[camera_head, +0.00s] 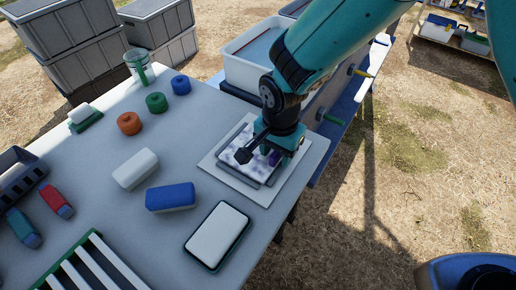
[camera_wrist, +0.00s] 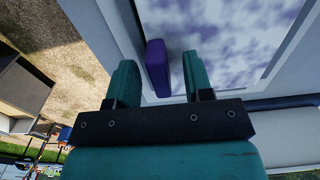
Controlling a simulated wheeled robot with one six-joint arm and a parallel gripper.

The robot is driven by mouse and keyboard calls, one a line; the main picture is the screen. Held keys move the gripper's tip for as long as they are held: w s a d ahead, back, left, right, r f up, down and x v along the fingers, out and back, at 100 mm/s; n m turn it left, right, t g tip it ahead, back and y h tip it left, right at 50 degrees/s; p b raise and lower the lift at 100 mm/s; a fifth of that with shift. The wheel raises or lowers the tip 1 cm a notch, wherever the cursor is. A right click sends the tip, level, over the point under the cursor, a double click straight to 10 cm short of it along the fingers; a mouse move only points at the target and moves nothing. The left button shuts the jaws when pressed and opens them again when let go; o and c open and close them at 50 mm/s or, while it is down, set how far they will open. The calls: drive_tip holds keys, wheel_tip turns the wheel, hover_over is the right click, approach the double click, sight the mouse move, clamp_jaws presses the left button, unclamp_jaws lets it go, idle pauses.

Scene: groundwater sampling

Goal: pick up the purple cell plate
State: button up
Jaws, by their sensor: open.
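The purple cell plate (camera_wrist: 157,68) is a small purple block standing on edge at the side of a mottled white-and-purple surface in the wrist view. In the head view only a bit of the purple plate (camera_head: 275,157) shows beneath my gripper (camera_head: 289,153). In the wrist view the two teal fingers of my gripper (camera_wrist: 159,62) are open, one on each side of the plate. Gaps show between the plate and both fingers. I cannot tell whether the fingertips reach down beside it.
The mottled tray (camera_head: 233,165) lies on a white board near the table's right edge. A blue block (camera_head: 171,197), a white block (camera_head: 136,169) and a flat white pad (camera_head: 218,236) lie to its left and front. A white bin (camera_head: 245,65) stands behind.

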drive_tip(key=shift+f, duration=0.1)
drive_tip(key=shift+c, duration=0.5)
clamp_jaws()
wheel_tip(320, 180, up, 32)
drive_tip(key=p, duration=1)
drive_tip(key=shift+p, duration=0.4)
